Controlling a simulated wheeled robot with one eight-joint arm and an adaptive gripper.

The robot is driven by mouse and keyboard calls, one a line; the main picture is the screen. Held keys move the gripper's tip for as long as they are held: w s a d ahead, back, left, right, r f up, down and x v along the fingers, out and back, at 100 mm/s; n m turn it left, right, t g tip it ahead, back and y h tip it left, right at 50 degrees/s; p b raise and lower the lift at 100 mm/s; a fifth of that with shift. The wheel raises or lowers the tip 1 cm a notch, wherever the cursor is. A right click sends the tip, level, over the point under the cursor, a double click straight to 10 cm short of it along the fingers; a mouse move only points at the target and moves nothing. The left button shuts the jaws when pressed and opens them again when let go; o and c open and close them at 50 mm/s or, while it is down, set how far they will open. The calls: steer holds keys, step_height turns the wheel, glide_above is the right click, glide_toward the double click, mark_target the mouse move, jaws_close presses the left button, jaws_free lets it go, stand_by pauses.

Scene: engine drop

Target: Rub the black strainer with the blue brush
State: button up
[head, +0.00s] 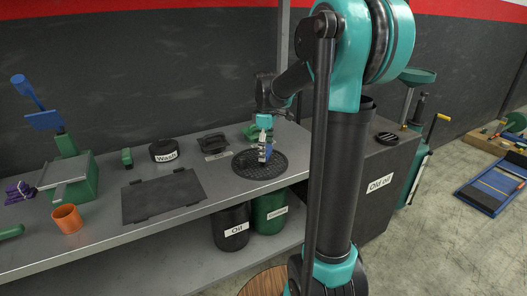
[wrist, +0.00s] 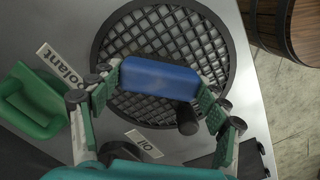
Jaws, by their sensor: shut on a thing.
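The black strainer (head: 248,170) is a round mesh disc lying flat on the grey metal bench. It fills the upper middle of the wrist view (wrist: 150,28). My gripper (head: 263,143) is over the strainer, pointing down. Its fingers are shut on the blue brush (wrist: 158,77), one finger at each end of the blue block. The brush (head: 265,153) shows small in the head view, at the strainer's right half. A dark round knob-like part shows just below the block in the wrist view. I cannot tell whether the brush's underside touches the mesh.
A green container (wrist: 33,103) lies beside the strainer, near the coolant and oil labels. A wooden barrel (wrist: 290,28) is beyond the bench edge.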

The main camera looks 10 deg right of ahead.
steer(key=shift+w+d, duration=0.25)
steer(key=shift+d, duration=0.5)
steer(key=shift+w+d, duration=0.2)
steer(key=shift+d, duration=0.5)
steer(key=shift+w+d, duration=0.25)
steer(key=shift+d, duration=0.5)
steer(key=shift+a+f, duration=0.1)
steer(key=shift+a, duration=0.1)
steer(key=shift+s+a, duration=0.3)
steer(key=shift+a, duration=0.65)
steer(key=shift+s+a, duration=0.35)
steer(key=shift+a, duration=0.55)
steer(key=shift+s+a, duration=0.3)
steer(key=shift+a, duration=0.65)
steer(key=shift+w+a, duration=0.2)
steer(key=shift+w, duration=0.55)
steer(key=shift+d, duration=0.1)
